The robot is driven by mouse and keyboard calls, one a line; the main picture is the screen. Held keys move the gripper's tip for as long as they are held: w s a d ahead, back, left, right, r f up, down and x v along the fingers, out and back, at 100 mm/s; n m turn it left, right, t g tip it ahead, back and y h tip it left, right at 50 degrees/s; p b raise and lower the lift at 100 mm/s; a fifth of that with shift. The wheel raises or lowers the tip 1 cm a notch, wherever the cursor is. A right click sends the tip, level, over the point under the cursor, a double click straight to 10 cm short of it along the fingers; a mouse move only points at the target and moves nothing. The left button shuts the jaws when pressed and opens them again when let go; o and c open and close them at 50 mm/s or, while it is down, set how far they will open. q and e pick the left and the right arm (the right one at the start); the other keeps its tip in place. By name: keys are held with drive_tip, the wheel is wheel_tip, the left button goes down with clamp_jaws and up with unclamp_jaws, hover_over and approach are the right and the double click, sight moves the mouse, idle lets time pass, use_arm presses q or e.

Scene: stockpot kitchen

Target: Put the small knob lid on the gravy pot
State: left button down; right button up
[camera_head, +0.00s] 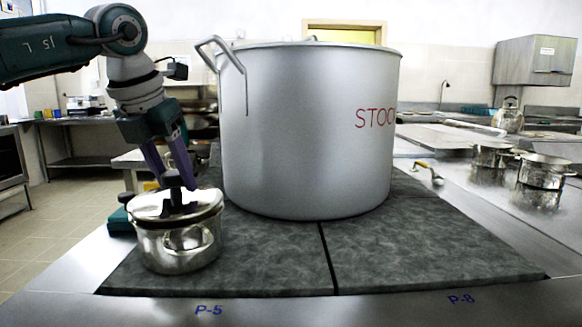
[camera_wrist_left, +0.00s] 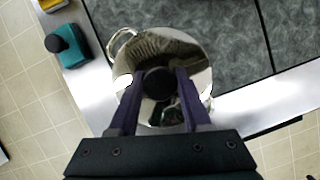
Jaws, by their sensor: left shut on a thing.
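The gravy pot (camera_head: 177,252) is a small shiny metal pot on the dark mat at the front left. The small knob lid (camera_head: 150,207) is on top of the pot, looking nearly level; whether it is fully seated cannot be told. My left gripper (camera_head: 177,190) is shut on the lid's black knob from above. In the left wrist view the lid (camera_wrist_left: 185,62) is below the purple fingers, with the black knob (camera_wrist_left: 158,84) between them. A pot handle (camera_wrist_left: 121,40) shows at the lid's upper left. My right gripper is not in view.
A tall stockpot (camera_head: 300,140) stands on the dark mat (camera_head: 430,250) close to the right of my left gripper. A teal thing (camera_wrist_left: 72,45) is at the counter edge left of the pot. Metal pots (camera_head: 543,172) stand at the right.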

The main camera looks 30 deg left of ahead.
use_arm(q)
drive_tip(key=shift+f, duration=0.4)
idle(0.4)
drive_tip(key=shift+c, duration=1.4)
unclamp_jaws()
drive_tip(key=shift+r, duration=0.1)
